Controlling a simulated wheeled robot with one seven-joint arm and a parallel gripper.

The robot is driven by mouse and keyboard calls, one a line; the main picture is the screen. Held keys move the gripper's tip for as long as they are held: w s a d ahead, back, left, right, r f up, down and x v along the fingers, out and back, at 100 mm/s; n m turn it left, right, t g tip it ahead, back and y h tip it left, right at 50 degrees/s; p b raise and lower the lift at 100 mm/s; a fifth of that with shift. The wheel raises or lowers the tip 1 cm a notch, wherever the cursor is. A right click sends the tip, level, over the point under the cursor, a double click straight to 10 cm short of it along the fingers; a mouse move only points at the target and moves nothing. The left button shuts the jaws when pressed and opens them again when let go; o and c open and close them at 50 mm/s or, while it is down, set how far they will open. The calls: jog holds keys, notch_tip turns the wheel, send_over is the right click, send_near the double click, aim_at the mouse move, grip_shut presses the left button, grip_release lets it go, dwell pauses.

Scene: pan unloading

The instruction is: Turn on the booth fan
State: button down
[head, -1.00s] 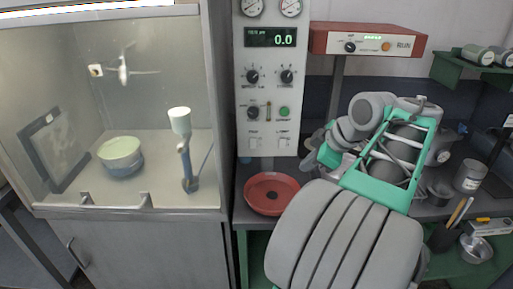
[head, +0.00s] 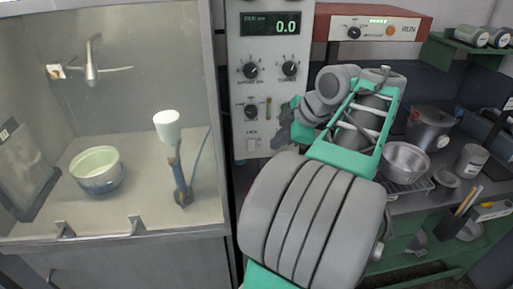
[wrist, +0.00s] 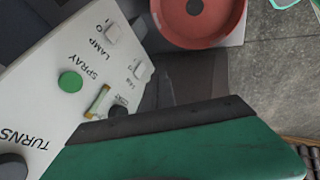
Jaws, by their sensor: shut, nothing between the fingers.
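The white control panel (head: 263,100) stands right of the glass booth in the head view. Its rocker switch (head: 252,145) is low on the left. In the wrist view, a white rocker switch (wrist: 143,70) has a small label that seems to read FAN, and the LAMP rocker (wrist: 115,33) is beside it. Their on or off state is not clear. A grey bladed piece (head: 92,70), possibly the fan, is on the booth's back wall. My gripper (head: 282,128) is shut and empty before the panel's lower right, hiding part of it. Contact cannot be told.
A green button (wrist: 70,81) and a dark knob are near the switches. The red dish (wrist: 198,20) lies below the panel. The booth holds a bowl (head: 97,172) and a white-topped stand (head: 167,125). A metal pot (head: 404,160) is on the right bench.

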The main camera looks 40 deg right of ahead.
aim_at(259, 149)
jog(key=w+f, duration=0.3)
jog(key=w+d+f, duration=0.1)
jog(key=w+f, duration=0.4)
jog(key=w, duration=0.1)
jog(key=shift+w+d+f, duration=0.1)
jog(key=shift+d+f, duration=0.2)
jog(key=shift+f, duration=0.1)
